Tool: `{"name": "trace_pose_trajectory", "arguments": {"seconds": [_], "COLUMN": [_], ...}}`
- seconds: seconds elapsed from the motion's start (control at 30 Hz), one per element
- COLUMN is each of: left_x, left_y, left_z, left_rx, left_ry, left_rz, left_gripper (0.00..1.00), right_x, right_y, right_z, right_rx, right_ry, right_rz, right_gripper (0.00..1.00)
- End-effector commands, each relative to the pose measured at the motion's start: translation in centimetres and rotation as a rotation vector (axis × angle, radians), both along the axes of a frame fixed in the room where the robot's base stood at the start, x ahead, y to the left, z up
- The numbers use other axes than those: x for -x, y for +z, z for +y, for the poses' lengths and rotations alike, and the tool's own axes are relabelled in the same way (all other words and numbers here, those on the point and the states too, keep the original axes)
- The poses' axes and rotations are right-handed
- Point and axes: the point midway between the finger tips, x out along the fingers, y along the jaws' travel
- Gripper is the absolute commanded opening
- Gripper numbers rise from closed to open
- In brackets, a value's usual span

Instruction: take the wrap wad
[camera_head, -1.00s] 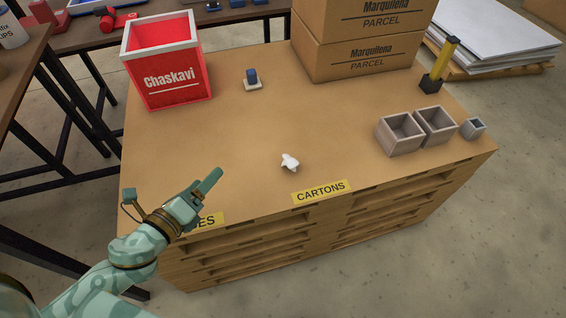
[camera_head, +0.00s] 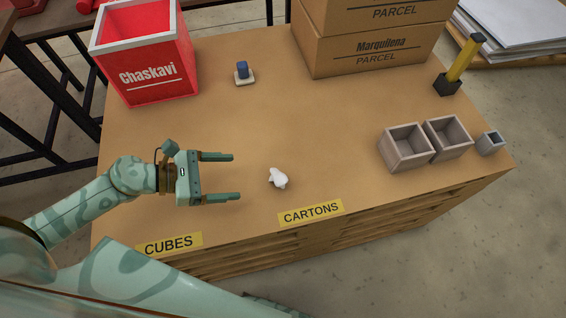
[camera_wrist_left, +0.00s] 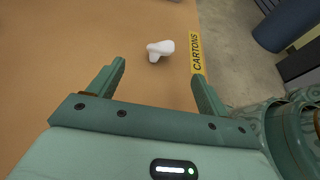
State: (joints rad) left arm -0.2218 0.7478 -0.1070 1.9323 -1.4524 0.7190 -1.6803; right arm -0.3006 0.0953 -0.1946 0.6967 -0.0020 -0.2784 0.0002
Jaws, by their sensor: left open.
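The wrap wad (camera_head: 278,178) is a small crumpled white lump lying on the tan tabletop, just behind the CARTONS label. It also shows in the left wrist view (camera_wrist_left: 159,50), beyond the fingertips and roughly between their lines. My left gripper (camera_head: 236,176) is open and empty, its fingers pointing right toward the wad with a short gap left between them and it. In the left wrist view both fingers (camera_wrist_left: 158,70) stand wide apart. My right gripper is not in view.
Parcel boxes (camera_head: 370,45) stand at the back. Two grey open boxes (camera_head: 405,147), a small grey cup (camera_head: 490,143) and a yellow-handled tool (camera_head: 462,65) are at the right.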

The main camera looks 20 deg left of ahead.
Motion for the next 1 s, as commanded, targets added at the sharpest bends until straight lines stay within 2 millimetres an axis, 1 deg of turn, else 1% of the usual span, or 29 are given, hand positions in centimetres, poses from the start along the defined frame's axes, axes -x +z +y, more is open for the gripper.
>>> {"name": "trace_pose_trajectory", "arguments": {"seconds": [0.03,0.1,0.23,0.3,0.4,0.5,0.63,0.8,0.9,1.0], "left_x": [-0.5,-1.3,-3.1,-3.9,-4.7,-5.2,-5.8,-7.2,-7.8,-8.0], "left_y": [-0.5,-1.1,-2.4,-3.0,-3.6,-3.9,-4.2,-5.1,-5.5,-5.5], "left_z": [-0.7,-1.9,-4.6,-5.8,-7.1,-7.8,-8.7,-11.1,-11.9,-12.2], "left_rx": [0.003,0.004,0.006,0.006,0.005,0.004,0.005,0.006,0.004,0.002], "left_ry": [-0.002,-0.002,0.000,0.000,0.001,0.001,0.001,0.002,0.002,0.002], "left_rz": [-0.001,-0.002,0.000,0.000,0.000,0.000,0.000,0.002,0.001,0.001], "left_gripper": [0.78,0.78,0.78,0.78,0.78,0.78,0.78,0.78,0.78,0.78], "right_x": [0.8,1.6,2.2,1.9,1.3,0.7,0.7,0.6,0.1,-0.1], "right_y": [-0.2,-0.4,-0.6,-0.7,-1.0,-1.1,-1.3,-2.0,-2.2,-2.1], "right_z": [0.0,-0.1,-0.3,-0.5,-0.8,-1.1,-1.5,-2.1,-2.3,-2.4], "right_rx": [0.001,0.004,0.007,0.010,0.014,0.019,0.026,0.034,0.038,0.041], "right_ry": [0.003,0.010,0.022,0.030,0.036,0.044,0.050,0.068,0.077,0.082], "right_rz": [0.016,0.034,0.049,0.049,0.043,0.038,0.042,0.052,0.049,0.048], "right_gripper": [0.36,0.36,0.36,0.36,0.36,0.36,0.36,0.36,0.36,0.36]}}
